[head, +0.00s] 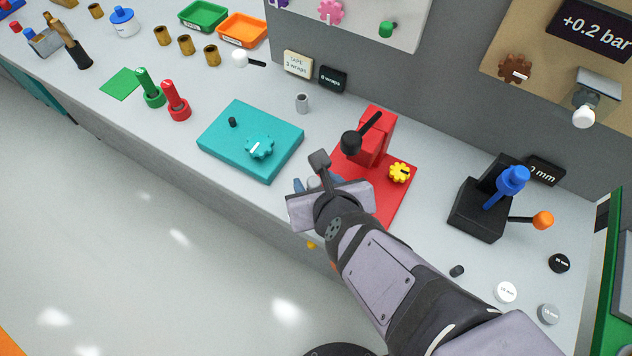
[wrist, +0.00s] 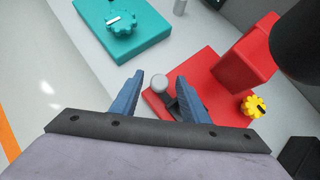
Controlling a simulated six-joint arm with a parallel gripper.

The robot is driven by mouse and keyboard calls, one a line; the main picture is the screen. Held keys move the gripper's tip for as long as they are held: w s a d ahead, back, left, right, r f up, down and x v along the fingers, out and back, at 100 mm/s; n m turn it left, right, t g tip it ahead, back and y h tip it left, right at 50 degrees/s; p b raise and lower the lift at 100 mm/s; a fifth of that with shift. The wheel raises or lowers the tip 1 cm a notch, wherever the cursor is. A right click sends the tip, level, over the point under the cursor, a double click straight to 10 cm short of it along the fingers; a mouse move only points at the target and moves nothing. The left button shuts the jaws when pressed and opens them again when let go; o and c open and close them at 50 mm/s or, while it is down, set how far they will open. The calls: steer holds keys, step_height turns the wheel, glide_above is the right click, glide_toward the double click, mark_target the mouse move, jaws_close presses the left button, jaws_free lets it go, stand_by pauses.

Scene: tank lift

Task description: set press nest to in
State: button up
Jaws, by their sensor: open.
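The press has a red base plate (wrist: 208,75) and a red upright block (head: 374,138) with a black lever. At the base's front edge, a grey round knob (wrist: 159,83) on a dark piece appears to be the nest's handle. My gripper (wrist: 160,79) is open, its blue fingers on either side of the knob, with a visible gap on the left. Contact on the right is unclear. In the head view my gripper (head: 316,184) is over the base's front left, and my wrist hides much of the knob. How far in the nest sits is unclear.
A teal box (head: 250,140) with a teal knob stands left of the press. A yellow knob (head: 400,172) is on the red base's right. A black fixture (head: 478,212) with blue and orange knobs stands further right. The bench's front edge is close to my gripper.

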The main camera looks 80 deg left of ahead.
jaws_close()
steer(key=shift+w+a+b, duration=0.4)
steer(key=shift+w+a, duration=0.75)
steer(key=shift+w, duration=0.05)
jaws_free()
steer(key=shift+s, duration=0.1)
steer(key=p+v, duration=0.3)
steer(key=v, duration=0.3)
steer(key=shift+d+r+p, duration=0.1)
steer(key=shift+r+p, duration=0.2)
steer(key=shift+d+r, duration=0.2)
steer(key=shift+d, duration=0.25)
